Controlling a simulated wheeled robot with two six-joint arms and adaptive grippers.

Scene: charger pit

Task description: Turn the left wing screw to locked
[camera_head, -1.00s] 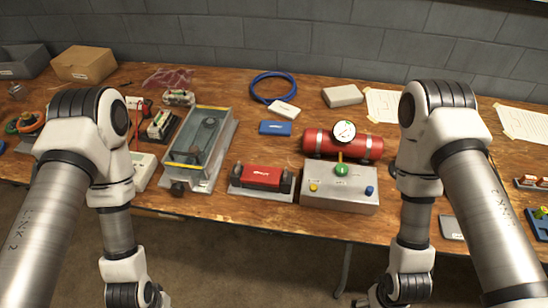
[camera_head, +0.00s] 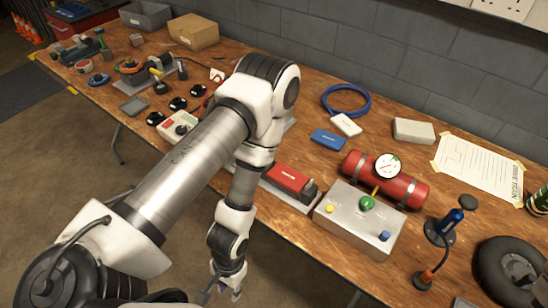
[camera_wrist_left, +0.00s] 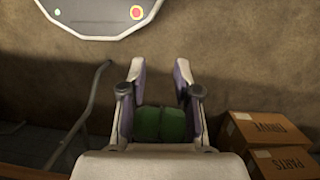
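A red block (camera_head: 286,178) sits in a grey mount (camera_head: 293,197) near the table's front edge in the head view. A dark knob (camera_head: 310,188) shows at the mount's right end. The mount's left end is hidden behind my left arm, so I cannot see the left wing screw or its position. My left gripper (camera_head: 227,289) hangs below and left of the mount, in front of the table. In the left wrist view its two fingers (camera_wrist_left: 160,85) stand apart, with a green thing (camera_wrist_left: 160,122) showing between their bases. My right gripper is out of view.
A metal box with coloured buttons (camera_head: 345,225) stands right of the mount, with a red cylinder and gauge (camera_head: 415,192) behind. A blue case (camera_head: 328,139) lies behind the mount. Cardboard boxes (camera_wrist_left: 265,133) show in the left wrist view.

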